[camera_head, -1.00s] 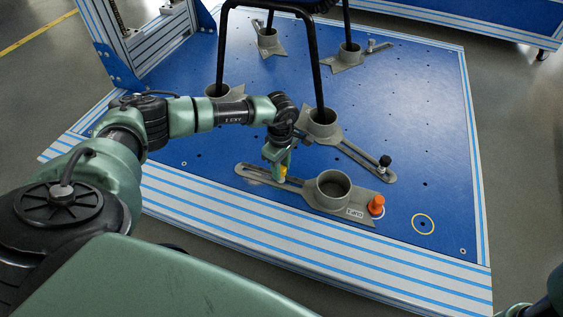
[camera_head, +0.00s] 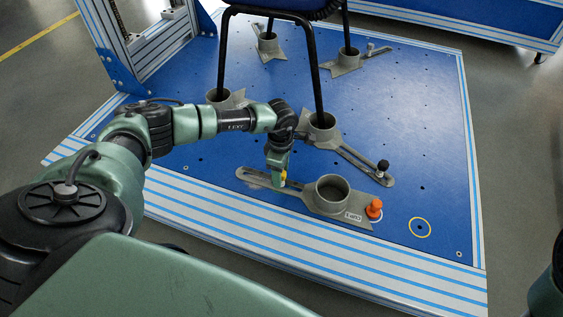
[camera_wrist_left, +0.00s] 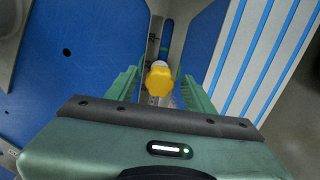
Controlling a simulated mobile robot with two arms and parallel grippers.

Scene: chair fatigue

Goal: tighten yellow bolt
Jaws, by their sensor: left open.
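The yellow bolt (camera_head: 284,175) stands at the slotted arm of the front grey fixture (camera_head: 312,207). In the left wrist view its yellow head (camera_wrist_left: 159,80) sits between the two green fingers. My left gripper (camera_head: 277,180) points down over the bolt; its fingers also show in the left wrist view (camera_wrist_left: 160,90), open on either side of the head with a gap. In the head view the gripper partly hides the bolt. My right gripper is not in view; only a bit of my right arm shows at the right edge.
An orange bolt (camera_head: 374,208) stands at the fixture's right end, beside its round cup. A yellow ring (camera_head: 420,227) marks the blue plate. A black knob (camera_head: 383,166) and a black chair frame (camera_head: 317,80) with its leg in another cup stand behind.

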